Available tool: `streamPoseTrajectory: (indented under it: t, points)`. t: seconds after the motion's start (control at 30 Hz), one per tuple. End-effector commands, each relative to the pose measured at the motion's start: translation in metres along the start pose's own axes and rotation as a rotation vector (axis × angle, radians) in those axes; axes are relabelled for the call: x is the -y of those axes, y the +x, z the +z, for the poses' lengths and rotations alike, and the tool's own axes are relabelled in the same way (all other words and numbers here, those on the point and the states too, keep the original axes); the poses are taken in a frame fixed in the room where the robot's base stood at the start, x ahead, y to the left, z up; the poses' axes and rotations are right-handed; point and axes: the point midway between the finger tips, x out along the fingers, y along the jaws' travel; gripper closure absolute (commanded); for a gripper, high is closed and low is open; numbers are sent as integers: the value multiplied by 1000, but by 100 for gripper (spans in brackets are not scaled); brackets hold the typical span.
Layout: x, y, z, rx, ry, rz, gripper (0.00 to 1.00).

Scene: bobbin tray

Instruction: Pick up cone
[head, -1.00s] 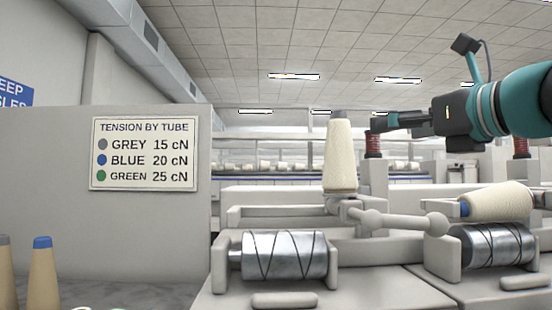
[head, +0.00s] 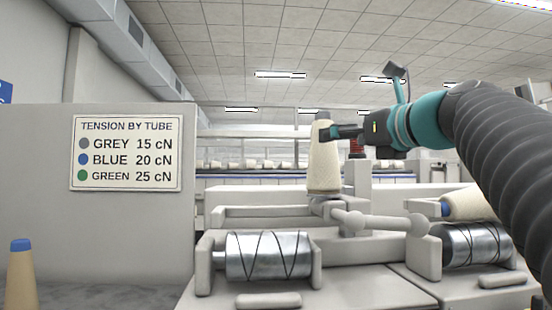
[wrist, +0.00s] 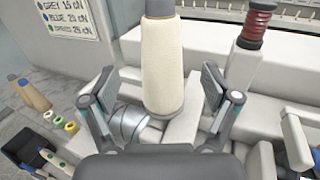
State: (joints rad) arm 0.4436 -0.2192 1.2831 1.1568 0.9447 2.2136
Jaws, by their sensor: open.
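A cream yarn cone (head: 323,165) with a grey tube tip stands upright on the machine's cradle, above a grooved metal drum (head: 268,256). My gripper (head: 327,133) reaches in from the right at the upper part of the cone in the head view. In the wrist view, the cone (wrist: 162,65) stands between the two spread fingers of my gripper (wrist: 160,90), with a gap on each side. The gripper is open and holds nothing. The cone's lower end shows above the dark gripper body.
A second cone (head: 470,206) with a blue tube lies over another drum at the right, partly behind my arm. A red spool (wrist: 259,25) stands on a post right of the cone. A tension sign (head: 126,153) is on the left panel. A blue-tipped tube (head: 21,275) stands lower left.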

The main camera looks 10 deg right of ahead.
Motion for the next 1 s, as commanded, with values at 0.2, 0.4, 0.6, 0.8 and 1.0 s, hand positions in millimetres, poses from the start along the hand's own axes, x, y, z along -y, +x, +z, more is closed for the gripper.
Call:
streamPoseTrajectory:
  t: [0.2, 0.4, 0.6, 0.8, 1.0]
  points:
    - [1, 23, -4, -1, 1, 4, 13]
    - [2, 47, -5, -1, 1, 3, 13]
    - [2, 52, -4, 1, 0, 0, 13]
    - [2, 52, -5, 1, 0, 0, 30]
    - [2, 52, -5, 0, 0, 0, 80]
